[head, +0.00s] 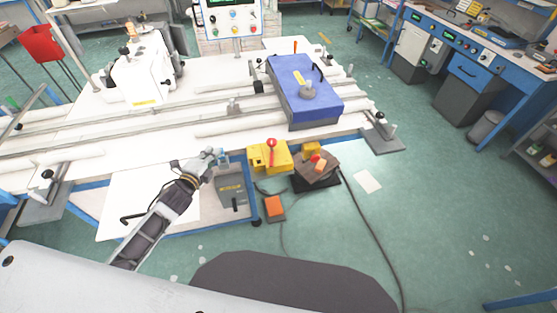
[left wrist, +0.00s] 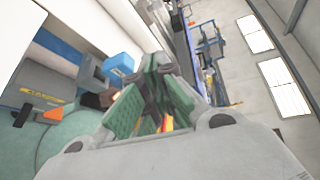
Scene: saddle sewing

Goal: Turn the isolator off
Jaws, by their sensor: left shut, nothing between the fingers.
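My left gripper (head: 214,156) reaches in from the lower left in the head view, at the front edge of the sewing table. In the left wrist view its green-padded fingers (left wrist: 158,90) are together and empty. A yellow box with a red-knobbed lever (head: 270,154), possibly the isolator, is just right of the gripper, apart from it. A grey box with a yellow label (head: 232,190) hangs below the gripper; it also shows in the left wrist view (left wrist: 40,85). A small blue part (left wrist: 118,64) is beside the fingers. I cannot tell which thing is the isolator. My right gripper is out of view.
An orange pedal (head: 274,207) lies on the floor below the yellow box. A dark stand with a brown block and orange parts (head: 316,166) is to its right. Cables trail across the floor. A blue case (head: 300,80) sits on the table. Green floor (head: 440,200) is open at right.

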